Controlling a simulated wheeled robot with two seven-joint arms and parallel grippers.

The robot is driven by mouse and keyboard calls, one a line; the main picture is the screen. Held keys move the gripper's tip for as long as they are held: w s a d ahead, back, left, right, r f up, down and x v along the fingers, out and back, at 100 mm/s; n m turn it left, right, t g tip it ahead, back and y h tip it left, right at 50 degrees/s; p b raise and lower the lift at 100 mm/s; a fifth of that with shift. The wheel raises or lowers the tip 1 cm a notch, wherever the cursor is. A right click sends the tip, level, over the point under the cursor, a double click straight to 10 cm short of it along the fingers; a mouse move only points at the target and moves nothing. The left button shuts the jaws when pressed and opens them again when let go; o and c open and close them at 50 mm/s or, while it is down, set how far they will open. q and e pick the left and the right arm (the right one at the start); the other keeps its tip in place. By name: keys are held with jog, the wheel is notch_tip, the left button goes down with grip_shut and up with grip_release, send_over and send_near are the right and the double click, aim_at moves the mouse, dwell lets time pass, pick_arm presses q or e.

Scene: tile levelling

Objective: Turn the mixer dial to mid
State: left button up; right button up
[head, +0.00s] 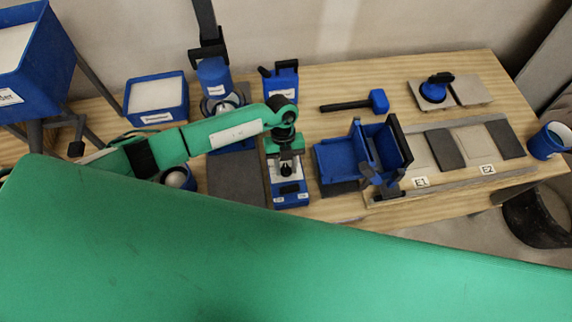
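A blue machine head with a white label (214,76) hangs on a dark upright at the back, above a bowl (220,104); it looks like the mixer. I cannot make out its dial. A blue and white box (291,198) with small labels on its front stands right of it, nearer me; I cannot read the labels. My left gripper (287,168) points down over this box, close above or touching it; its fingers are too small and dark to tell whether they are open. My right gripper is not in view.
A blue tub of white material (156,98) stands left. A blue holder (342,160) and a mallet (377,101) lie right. A tile board (455,150) labelled E1 and E2, a suction cup (434,90) and a blue bucket (545,144) are farther right. My large green part covers the foreground.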

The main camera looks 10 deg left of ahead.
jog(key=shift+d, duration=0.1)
